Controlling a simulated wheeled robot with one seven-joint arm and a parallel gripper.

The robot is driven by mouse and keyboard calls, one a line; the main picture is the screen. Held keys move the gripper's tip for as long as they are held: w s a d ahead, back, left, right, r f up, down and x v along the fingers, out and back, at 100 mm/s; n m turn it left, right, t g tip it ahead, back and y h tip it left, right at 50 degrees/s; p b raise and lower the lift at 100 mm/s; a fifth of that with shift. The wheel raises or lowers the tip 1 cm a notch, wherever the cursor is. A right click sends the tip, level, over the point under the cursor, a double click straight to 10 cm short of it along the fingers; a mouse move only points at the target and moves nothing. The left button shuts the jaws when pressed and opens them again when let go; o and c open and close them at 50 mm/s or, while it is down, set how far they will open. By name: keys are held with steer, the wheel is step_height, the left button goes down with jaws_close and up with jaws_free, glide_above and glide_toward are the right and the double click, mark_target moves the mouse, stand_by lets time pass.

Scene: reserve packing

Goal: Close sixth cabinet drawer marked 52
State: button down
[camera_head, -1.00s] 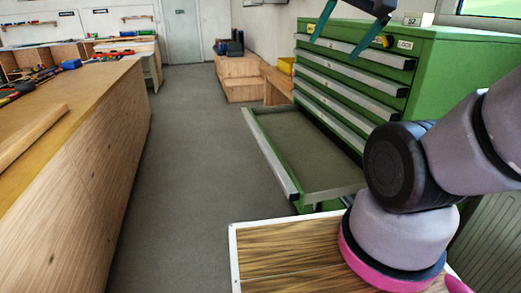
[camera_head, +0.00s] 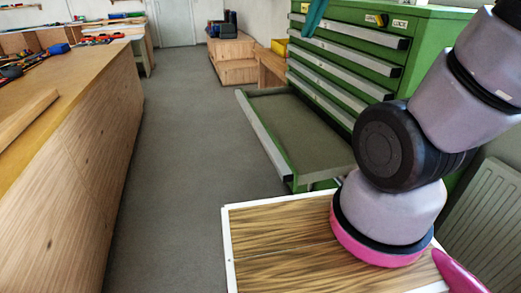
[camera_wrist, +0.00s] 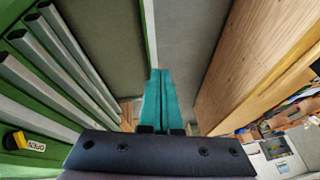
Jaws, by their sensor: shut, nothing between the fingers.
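The green cabinet (camera_head: 420,50) stands at the right with several shut drawers with silver handle strips. Below them one low drawer is pulled far out, its silver front (camera_head: 264,135) facing the aisle and its grey inside bare. I cannot read a 52 on it. In the wrist view the drawer front (camera_wrist: 149,35) runs up from near the fingertips. My gripper (camera_wrist: 157,72) has teal fingers pressed together, empty, above the drawer front; contact cannot be told. In the head view only part of a teal finger shows at the top edge.
A long wooden workbench (camera_head: 70,130) lines the left side. The grey floor (camera_head: 185,130) between is clear. A wood-topped surface with a white rim (camera_head: 226,250) is in front below my arm. Wooden boxes (camera_head: 238,65) stand farther back. A radiator (camera_head: 490,220) is at the right.

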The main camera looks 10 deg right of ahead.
steer(key=w+a+f+n+g+h, duration=0.25)
steer(key=w+a+f+n, duration=0.3)
steer(key=w+f, duration=0.3)
steer(key=w+a+f+n+h, duration=0.25)
steer(key=a+f+n, duration=0.2)
steer(key=f, duration=0.55)
steer(key=w+a+f+n+g+h, duration=0.1)
steer(key=w+a+f+n+h, duration=0.25)
steer(key=f, duration=0.65)
steer(key=w+a+f+n+h, duration=0.1)
steer(key=a+f+n+h, duration=0.1)
steer(key=a+f+n, duration=0.55)
steer(key=w+d+f+m, duration=0.1)
steer(key=d+f, duration=0.8)
steer(key=d, duration=0.4)
steer(key=shift+d, duration=0.15)
